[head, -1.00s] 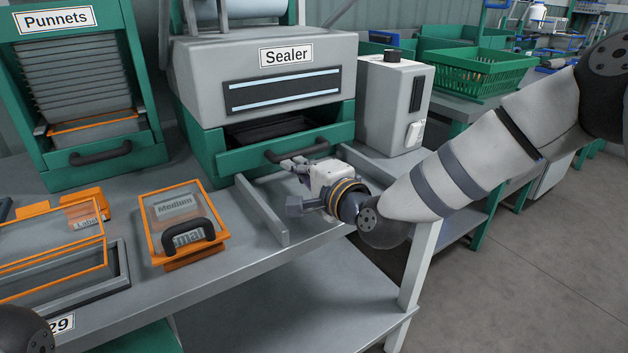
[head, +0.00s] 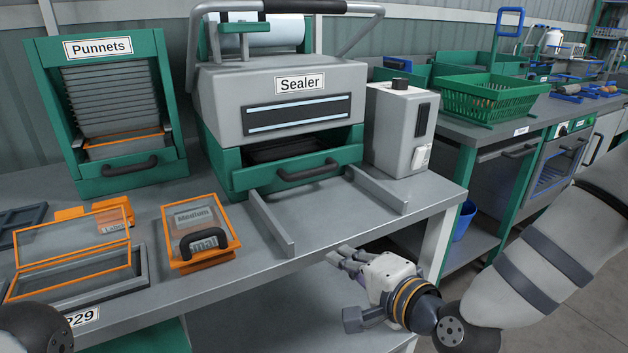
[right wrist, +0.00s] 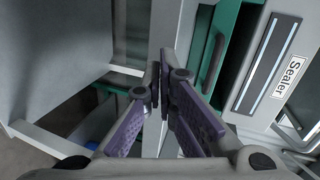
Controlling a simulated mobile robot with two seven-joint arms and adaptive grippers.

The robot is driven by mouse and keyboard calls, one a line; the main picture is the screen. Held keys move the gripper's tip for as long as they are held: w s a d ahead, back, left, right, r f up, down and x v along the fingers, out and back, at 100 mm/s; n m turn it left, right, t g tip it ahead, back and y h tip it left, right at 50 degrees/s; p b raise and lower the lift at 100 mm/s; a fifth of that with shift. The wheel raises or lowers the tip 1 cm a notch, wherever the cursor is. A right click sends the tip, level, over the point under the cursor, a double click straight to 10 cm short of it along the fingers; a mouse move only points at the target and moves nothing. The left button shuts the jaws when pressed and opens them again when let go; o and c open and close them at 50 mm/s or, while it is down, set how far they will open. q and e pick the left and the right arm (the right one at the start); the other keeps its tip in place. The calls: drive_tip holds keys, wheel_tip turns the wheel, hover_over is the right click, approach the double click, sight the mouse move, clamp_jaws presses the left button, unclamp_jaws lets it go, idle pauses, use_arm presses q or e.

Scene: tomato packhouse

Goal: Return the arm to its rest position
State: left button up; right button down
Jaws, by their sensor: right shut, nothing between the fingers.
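My right gripper (head: 343,256) is shut and empty. It hangs in front of the bench's front edge, below and in front of the sealer (head: 290,118), apart from it. Its arm comes in from the right. In the right wrist view the gripper's purple-padded fingers (right wrist: 158,85) are together, with nothing between them. The sealer also shows at the right of that view (right wrist: 265,75), with its green drawer front. My left gripper is not in view; only a dark rounded part of mine shows at the lower left.
The bench (head: 330,225) lies just behind my right gripper, with two grey guide rails (head: 272,224) in front of the sealer. An orange-framed box (head: 200,232) and the punnet dispenser (head: 110,110) are further left. A grey control box (head: 392,128) stands right of the sealer.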

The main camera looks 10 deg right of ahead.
drive_tip(key=s+d+f+n+g+h+p, duration=0.2)
drive_tip(key=s+f+n+g, duration=0.5)
drive_tip(key=s+f, duration=1.05)
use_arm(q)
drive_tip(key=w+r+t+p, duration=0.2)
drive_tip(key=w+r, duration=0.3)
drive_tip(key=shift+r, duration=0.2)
use_arm(e)
drive_tip(key=s+d+f+n+g+h, duration=0.1)
drive_tip(key=s+d+g, duration=0.3)
drive_tip(key=s, duration=0.9)
drive_tip(key=s+d+f+n+g+h, duration=0.1)
drive_tip(key=s+d+n+g, duration=0.3)
drive_tip(key=s, duration=0.9)
drive_tip(key=shift+s+d+f+g+h, duration=0.15)
drive_tip(key=shift+s+d+g+h, duration=0.15)
drive_tip(key=shift+g+h, duration=0.3)
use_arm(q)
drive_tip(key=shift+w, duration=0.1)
